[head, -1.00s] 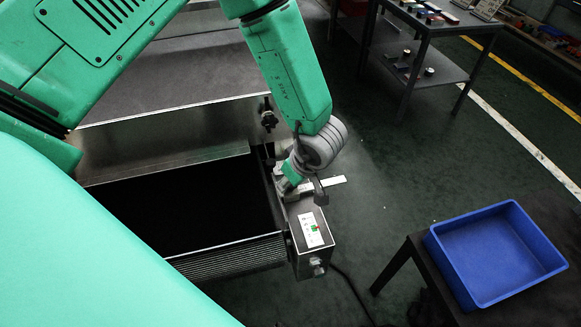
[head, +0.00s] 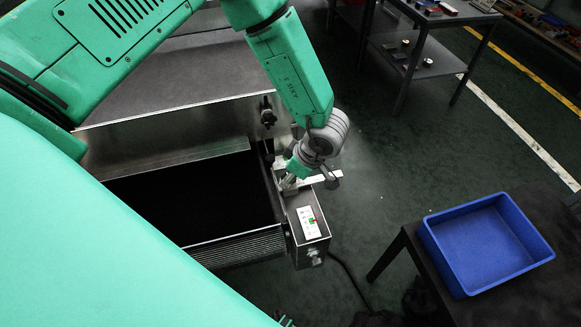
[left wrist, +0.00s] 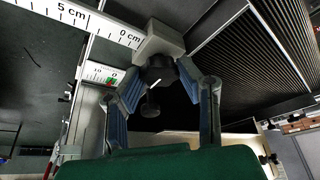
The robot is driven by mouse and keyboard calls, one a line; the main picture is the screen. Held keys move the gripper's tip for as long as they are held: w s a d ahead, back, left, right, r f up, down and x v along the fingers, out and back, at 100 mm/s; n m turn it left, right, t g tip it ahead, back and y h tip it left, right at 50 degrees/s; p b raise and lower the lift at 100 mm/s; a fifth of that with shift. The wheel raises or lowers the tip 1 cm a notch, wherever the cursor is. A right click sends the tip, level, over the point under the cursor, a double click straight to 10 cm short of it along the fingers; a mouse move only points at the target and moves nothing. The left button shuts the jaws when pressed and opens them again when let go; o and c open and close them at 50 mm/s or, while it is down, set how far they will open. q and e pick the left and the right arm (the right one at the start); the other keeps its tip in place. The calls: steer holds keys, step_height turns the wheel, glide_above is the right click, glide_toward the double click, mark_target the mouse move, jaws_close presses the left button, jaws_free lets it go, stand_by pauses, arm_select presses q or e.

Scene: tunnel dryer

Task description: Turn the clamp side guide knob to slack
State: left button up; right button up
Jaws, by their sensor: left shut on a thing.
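The clamp side guide knob is a black knob (left wrist: 160,70) under a pale grey block (left wrist: 160,38) in the left wrist view. My left gripper (left wrist: 165,77) is shut on it, one finger on each side. A thin white mark and a small dark round piece (left wrist: 150,107) show just below, between the fingers. In the head view my left gripper (head: 287,182) is at the dryer's near right corner, beside a pale bar; the knob is hidden there. My right gripper is not in view.
A control box (head: 309,228) with a green and a red button stands close to the left gripper. Scales marked in cm (left wrist: 104,74) run beside the block. A blue bin (head: 485,244) stands on a dark table at right. Another black knob (head: 268,114) is on the dryer's side.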

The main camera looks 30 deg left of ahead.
arm_select(q)
steer(key=shift+w, duration=0.1)
steer(key=o, duration=1.1)
steer(key=shift+o, duration=0.2)
steer(key=shift+d+r, duration=0.25)
steer(key=shift+r, duration=0.2)
steer(key=v, duration=1)
steer(key=shift+r, duration=0.4)
steer(key=shift+w+d, duration=0.15)
